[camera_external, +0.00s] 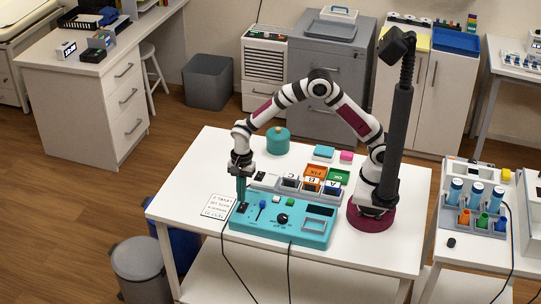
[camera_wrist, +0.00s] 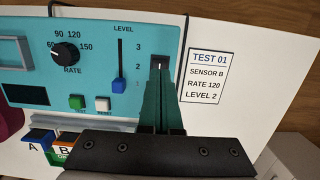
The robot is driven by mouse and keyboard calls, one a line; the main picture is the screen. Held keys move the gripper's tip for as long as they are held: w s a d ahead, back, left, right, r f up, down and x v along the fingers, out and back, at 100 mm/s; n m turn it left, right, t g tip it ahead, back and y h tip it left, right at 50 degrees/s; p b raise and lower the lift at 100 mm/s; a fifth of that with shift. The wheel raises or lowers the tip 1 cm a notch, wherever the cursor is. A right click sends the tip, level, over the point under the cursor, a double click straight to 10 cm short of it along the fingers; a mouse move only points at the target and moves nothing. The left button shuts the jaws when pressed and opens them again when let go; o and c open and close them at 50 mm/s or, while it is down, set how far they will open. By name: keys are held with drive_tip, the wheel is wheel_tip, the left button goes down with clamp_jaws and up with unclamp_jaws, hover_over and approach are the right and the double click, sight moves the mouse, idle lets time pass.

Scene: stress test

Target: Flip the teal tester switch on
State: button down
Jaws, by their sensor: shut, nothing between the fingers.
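The teal tester (camera_external: 310,238) lies on the white table, with its panel facing up; it also fills the left of the wrist view (camera_wrist: 150,28). Its black switch (camera_wrist: 160,62) sits in a dark plate at the panel's edge, right of the level slider. My gripper (camera_external: 241,200) points down over that end of the tester. In the wrist view my teal fingers (camera_wrist: 162,75) are shut together and empty, with their tips at the switch. They hide its lower part. I cannot tell whether they touch it or which way it is set.
A level slider with a blue knob (camera_wrist: 119,86), a black rate dial (camera_wrist: 66,52), a green test button (camera_wrist: 77,102) and a white reset button (camera_wrist: 104,103) are close by. A test card (camera_wrist: 207,75) lies beside the tester. A teal canister (camera_external: 278,141) stands behind.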

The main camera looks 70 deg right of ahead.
sight(241, 207)
drive_tip(key=shift+a+f, duration=0.2)
drive_tip(key=shift+f, duration=1.1)
drive_tip(key=shift+a+f, duration=0.1)
drive_tip(key=shift+f, duration=0.15)
drive_tip(key=shift+d+r, duration=0.2)
drive_tip(key=shift+d, duration=0.65)
drive_tip(key=shift+r, duration=0.1)
